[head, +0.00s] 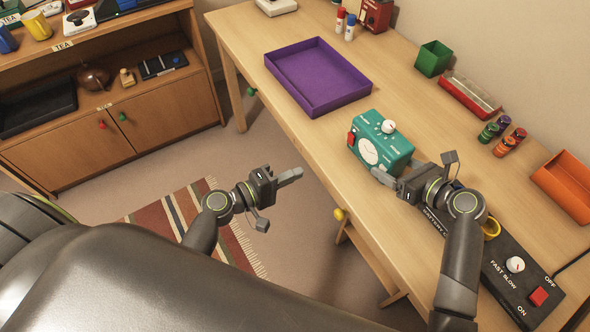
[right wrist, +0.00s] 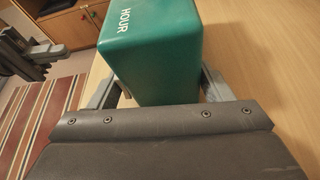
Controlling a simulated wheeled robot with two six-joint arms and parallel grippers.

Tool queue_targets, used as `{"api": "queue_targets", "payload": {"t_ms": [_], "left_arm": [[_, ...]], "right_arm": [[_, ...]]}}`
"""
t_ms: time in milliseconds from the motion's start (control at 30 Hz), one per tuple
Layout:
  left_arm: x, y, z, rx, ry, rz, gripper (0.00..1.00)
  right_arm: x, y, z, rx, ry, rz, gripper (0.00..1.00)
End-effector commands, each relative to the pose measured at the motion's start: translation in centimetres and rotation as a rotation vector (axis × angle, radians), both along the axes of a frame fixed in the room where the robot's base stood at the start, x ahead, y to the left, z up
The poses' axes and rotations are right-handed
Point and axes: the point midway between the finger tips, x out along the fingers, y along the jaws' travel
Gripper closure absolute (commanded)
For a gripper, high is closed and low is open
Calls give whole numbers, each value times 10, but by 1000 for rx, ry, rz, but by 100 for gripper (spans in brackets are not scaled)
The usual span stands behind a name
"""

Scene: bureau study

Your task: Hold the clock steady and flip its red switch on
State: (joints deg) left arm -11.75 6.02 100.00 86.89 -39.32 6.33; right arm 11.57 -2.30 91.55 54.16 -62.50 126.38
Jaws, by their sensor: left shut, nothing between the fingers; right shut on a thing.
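The clock (head: 377,152) is a teal box with a white dial on its front and a white knob on top. It stands on the desk. Its red switch (head: 351,139) is on the left side of the box; whether it is on or off cannot be told. My right gripper (head: 393,172) is shut on the clock from its right end. In the right wrist view the clock (right wrist: 150,55) sits between the two fingers, with the word HOUR showing. My left gripper (head: 298,173) is shut and empty, in the air off the desk's front edge, left of the clock.
A purple tray (head: 345,97) lies on the desk behind the clock. A black control box (head: 505,275) with a knob and red button is at the right front. Markers, a green cup (head: 433,58) and an orange tray (head: 566,180) line the wall side.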

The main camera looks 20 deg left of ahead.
Motion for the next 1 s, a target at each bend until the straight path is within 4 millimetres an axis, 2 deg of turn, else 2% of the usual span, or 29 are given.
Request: {"api": "queue_targets", "payload": {"t_ms": [67,100,267,533,667,1000], "left_arm": [[0,0,0,0,0,0,100],[0,0,0,0,0,0,100],[0,0,0,0,0,0,100],[0,0,0,0,0,0,100],[0,0,0,0,0,0,100],[0,0,0,0,0,0,100]], "right_arm": [[0,0,-1,0,3,0,62],[0,0,-1,0,3,0,22],[0,0,-1,1,2,0,2],[0,-1,0,-1,1,0,2],[-4,-8,3,-2,0,0,2],[-40,-60,27,-6,-1,-1,2]]}}
